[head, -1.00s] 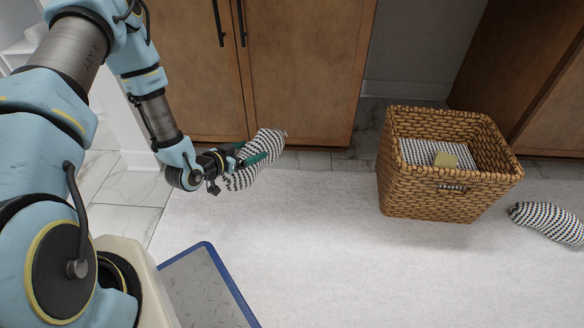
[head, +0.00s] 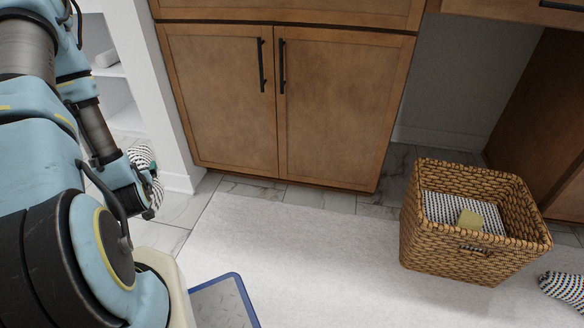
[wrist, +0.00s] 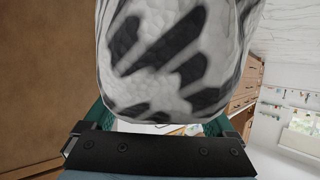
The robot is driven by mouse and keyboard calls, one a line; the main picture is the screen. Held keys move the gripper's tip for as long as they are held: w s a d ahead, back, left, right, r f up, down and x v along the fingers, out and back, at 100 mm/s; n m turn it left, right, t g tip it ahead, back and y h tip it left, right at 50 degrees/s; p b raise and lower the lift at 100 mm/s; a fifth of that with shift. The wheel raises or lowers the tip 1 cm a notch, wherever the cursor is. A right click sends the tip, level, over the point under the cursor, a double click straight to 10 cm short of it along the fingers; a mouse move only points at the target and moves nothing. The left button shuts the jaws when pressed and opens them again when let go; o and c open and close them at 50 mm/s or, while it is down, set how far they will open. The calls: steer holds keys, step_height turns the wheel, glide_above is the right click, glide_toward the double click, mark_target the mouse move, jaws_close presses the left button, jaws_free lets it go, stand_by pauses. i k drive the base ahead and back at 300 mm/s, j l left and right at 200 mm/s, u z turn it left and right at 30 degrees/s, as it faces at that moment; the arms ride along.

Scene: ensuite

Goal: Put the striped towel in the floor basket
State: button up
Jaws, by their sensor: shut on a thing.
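My gripper (head: 150,178) is shut on a black-and-white striped towel (head: 143,157) at the left of the head view, partly hidden behind my arm. In the wrist view the towel (wrist: 170,50) bulges large between and beyond the green fingers of my gripper (wrist: 160,122). The floor basket (head: 450,240) is brown wicker with an open top and stands at the right of the head view, well apart from my gripper.
Another black-and-white patterned bundle (head: 565,288) lies on the floor right of the basket. A wooden cabinet (head: 275,110) stands behind the pale rug (head: 300,260). A white wall end (head: 160,100) is close to my gripper. The rug between arm and basket is clear.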

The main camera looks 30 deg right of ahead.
mark_target(468, 203)
steer(key=k+l, duration=0.35)
steer(key=l, duration=0.15)
steer(key=k+l, duration=0.75)
steer(key=l, duration=0.2)
steer(key=k+l, duration=0.15)
steer(key=l, duration=0.3)
steer(key=k+l, duration=0.1)
steer(key=l, duration=0.3)
steer(key=k+l, duration=0.15)
steer(key=l, duration=0.75)
steer(key=i+l, duration=0.1)
steer(key=l, duration=0.4)
steer(key=z, duration=0.05)
